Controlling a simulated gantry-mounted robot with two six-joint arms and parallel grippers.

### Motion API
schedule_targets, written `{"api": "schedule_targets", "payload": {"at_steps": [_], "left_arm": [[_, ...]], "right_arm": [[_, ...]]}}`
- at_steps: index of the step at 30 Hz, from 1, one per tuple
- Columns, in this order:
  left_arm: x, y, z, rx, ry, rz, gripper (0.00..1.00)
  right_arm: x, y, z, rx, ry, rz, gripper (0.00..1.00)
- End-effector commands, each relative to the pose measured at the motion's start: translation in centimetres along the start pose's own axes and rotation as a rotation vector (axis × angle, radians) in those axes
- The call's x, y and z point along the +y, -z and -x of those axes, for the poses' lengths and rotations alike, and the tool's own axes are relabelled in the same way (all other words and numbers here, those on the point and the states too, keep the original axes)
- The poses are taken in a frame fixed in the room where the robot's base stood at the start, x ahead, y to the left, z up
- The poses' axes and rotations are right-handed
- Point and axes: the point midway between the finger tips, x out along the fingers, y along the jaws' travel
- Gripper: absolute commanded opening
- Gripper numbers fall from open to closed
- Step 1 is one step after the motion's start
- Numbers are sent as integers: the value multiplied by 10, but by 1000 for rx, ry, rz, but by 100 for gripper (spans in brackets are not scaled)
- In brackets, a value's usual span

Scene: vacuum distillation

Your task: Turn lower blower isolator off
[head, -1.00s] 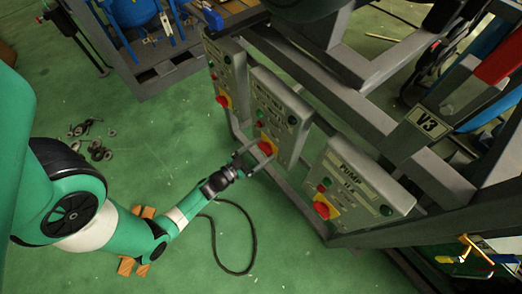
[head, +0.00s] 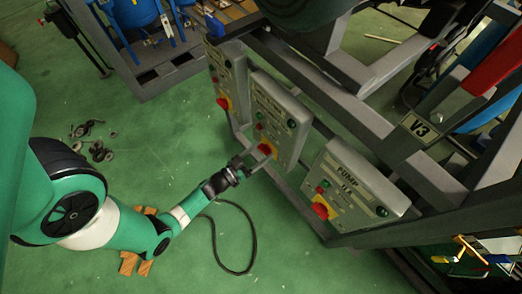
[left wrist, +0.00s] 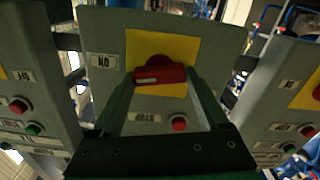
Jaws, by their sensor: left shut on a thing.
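A grey control box (head: 281,118) in the middle of the row carries a red isolator knob on a yellow plate (head: 266,149). My left gripper (head: 256,162) is at this knob, its fingers shut on it. In the left wrist view, the red knob (left wrist: 160,75) lies crosswise between the fingertips, in front of the yellow plate (left wrist: 190,48). An ON label (left wrist: 104,61), upside down, is left of the plate. A red button (left wrist: 179,123) sits beside another label below the knob. The box's name is too small to read. My right gripper is not in view.
A similar box (head: 228,80) stands at the left and a PUMP box (head: 355,185) at the right, each with a red knob on yellow. Grey frame beams run behind them. A black cable (head: 253,240) lies on the open green floor.

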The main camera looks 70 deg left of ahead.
Motion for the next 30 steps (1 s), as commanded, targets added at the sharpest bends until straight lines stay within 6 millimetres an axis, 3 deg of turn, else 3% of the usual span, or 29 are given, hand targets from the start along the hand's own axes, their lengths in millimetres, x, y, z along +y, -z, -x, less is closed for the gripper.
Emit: {"api": "schedule_targets", "payload": {"at_steps": [12,30], "left_arm": [[-1,1,0,-3,1,387,22],[-4,-2,0,-1,2,957,22]], "right_arm": [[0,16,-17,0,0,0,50],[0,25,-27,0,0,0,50]]}}
